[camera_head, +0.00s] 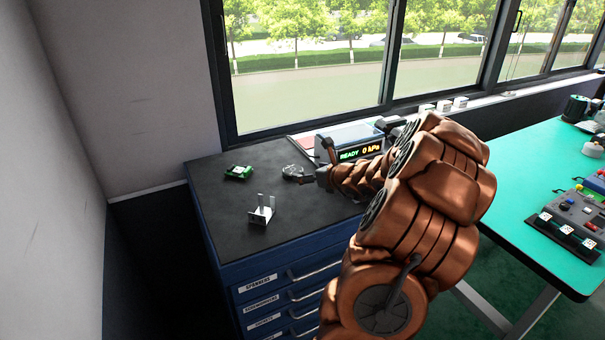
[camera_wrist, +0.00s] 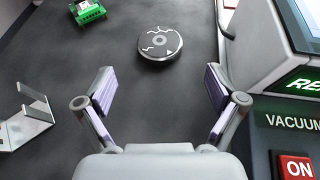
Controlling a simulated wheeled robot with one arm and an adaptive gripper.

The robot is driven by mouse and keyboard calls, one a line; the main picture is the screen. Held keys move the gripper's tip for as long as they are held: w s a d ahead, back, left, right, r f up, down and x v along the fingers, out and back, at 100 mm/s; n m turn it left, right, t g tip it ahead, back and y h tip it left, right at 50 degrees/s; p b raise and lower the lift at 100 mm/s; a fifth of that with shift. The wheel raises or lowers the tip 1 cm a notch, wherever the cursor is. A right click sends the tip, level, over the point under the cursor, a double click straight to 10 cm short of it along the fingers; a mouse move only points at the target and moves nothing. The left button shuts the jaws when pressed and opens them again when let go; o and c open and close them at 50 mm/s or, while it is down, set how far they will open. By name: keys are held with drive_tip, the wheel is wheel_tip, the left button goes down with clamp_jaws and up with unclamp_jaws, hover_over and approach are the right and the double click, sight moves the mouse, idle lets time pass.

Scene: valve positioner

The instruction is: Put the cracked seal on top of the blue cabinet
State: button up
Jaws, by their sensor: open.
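The cracked seal (camera_wrist: 160,43) is a dark round disc with white crack lines and a small hub. It lies flat on the dark top of the blue cabinet (camera_head: 220,222), whose front has labelled drawers. In the wrist view my gripper (camera_wrist: 159,82) is open and empty, and the seal lies just beyond its fingertips, roughly centred between them and not touching. In the head view my gripper (camera_head: 294,174) is low over the cabinet top. I cannot make out the seal clearly there.
A green circuit part (camera_head: 239,172) and a grey metal bracket (camera_head: 262,210) sit on the cabinet top, left of my gripper. A vacuum unit (camera_head: 350,138) reading "READY 0 kPa" stands close by on the right. A green table (camera_head: 525,165) is further right.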

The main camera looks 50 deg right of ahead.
drive_tip(key=shift+v, duration=2.05)
